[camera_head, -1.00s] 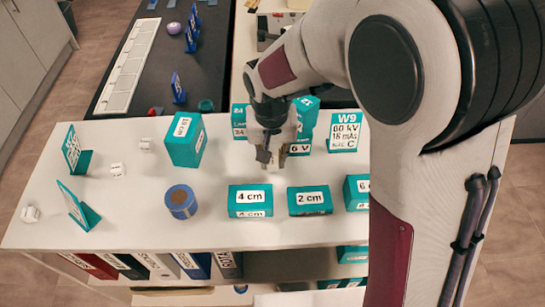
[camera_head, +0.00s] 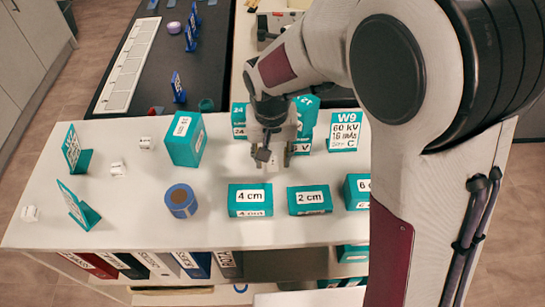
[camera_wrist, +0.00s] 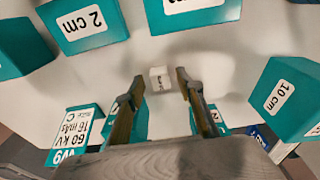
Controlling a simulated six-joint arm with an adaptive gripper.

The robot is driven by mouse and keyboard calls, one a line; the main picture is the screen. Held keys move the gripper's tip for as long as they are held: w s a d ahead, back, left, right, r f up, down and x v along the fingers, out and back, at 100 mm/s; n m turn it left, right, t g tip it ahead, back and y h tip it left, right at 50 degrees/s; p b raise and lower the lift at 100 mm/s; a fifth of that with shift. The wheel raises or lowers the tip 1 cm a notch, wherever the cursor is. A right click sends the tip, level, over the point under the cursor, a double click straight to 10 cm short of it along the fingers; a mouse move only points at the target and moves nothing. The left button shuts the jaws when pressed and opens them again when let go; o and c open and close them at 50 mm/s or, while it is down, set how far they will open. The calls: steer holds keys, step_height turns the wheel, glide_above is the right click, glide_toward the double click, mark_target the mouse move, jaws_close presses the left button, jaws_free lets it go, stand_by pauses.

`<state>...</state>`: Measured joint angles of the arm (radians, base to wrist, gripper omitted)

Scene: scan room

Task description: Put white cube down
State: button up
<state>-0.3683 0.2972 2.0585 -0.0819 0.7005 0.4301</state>
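The small white cube (camera_wrist: 160,78) with dark print on one face rests on the white table top. It lies between and just beyond my fingertips in the wrist view, with a gap on each side. My gripper (camera_wrist: 160,77) is open and points down. In the head view my gripper (camera_head: 275,158) is over the table, behind the 4 cm and 2 cm boxes. The cube (camera_head: 268,166) shows only partly there, below the fingers.
Teal boxes stand close by: 4 cm (camera_head: 250,200), 2 cm (camera_head: 309,200), W9 (camera_head: 345,132) and 10 cm (camera_head: 185,139). A blue roll (camera_head: 181,201) is to the left. Other white cubes (camera_head: 118,169) lie farther left, near teal sign stands (camera_head: 77,205).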

mark_target(272, 164)
steer(key=shift+s+a+r, duration=0.1)
steer(key=shift+s+r, duration=0.1)
steer(key=shift+r, duration=1.65)
steer(key=shift+s+r, duration=0.2)
steer(key=shift+r, duration=1.6)
steer(key=s+d+r+t, duration=0.2)
steer(key=s+d+r, duration=0.2)
steer(key=s+d, duration=0.3)
steer(key=s+d+r+t, duration=0.2)
steer(key=s+d+r, duration=0.3)
steer(key=s, duration=0.6)
steer(key=shift+s+d+r, duration=0.2)
steer(key=shift+s+d, duration=0.05)
steer(key=shift+d, duration=1.1)
steer(key=shift+o, duration=0.5)
steer(key=shift+a, duration=0.15)
